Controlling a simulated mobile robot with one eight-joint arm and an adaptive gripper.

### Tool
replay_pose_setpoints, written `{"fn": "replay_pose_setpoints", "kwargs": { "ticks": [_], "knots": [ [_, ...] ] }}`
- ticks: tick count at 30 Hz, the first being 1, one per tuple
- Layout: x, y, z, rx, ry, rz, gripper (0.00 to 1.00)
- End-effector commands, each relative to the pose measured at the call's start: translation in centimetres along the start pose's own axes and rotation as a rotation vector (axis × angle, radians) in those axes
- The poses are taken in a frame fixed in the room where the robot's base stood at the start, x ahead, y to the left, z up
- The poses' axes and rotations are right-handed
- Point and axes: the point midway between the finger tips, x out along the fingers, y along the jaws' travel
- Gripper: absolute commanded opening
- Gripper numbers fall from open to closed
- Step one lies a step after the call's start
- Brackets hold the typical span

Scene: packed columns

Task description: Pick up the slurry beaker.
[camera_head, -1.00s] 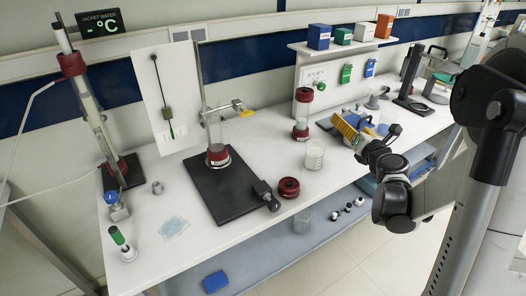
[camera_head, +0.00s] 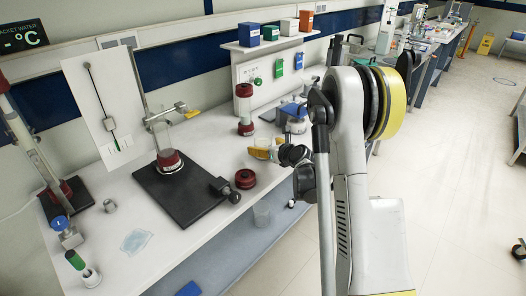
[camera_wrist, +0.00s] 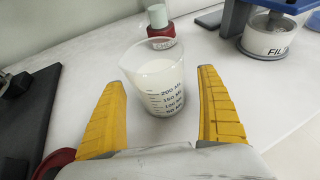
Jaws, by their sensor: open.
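The slurry beaker (camera_wrist: 158,88) is a clear, graduated beaker with milky white content, upright on the white bench in the wrist view. My gripper (camera_wrist: 160,77) is open, with one yellow finger on each side of the beaker. A gap shows between each finger and the glass, and the beaker's lower front is close to the palm. In the head view my gripper (camera_head: 263,151) is low over the bench, and the beaker is mostly hidden behind it there.
A red-capped column (camera_head: 245,108) stands just behind the beaker. A red ring-shaped piece (camera_head: 245,179) and a black stand base (camera_head: 182,188) lie to the left. A blue-topped filter unit (camera_wrist: 268,32) is to the right. Bare bench lies around the beaker.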

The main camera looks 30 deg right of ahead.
Motion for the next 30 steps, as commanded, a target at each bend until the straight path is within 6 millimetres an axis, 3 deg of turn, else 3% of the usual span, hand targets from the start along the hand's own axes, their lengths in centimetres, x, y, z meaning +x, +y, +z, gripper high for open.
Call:
{"fn": "replay_pose_setpoints", "kwargs": {
  "ticks": [3,11,18,30],
  "knots": [
    [1.4,0.0,-0.1,0.000,-0.001,0.001,0.86],
    [1.6,0.0,0.1,0.001,-0.001,0.000,0.86],
    [1.6,0.0,0.0,0.001,-0.001,0.000,0.21],
    [1.2,0.0,0.9,0.001,-0.001,0.000,0.21]
  ]
}}
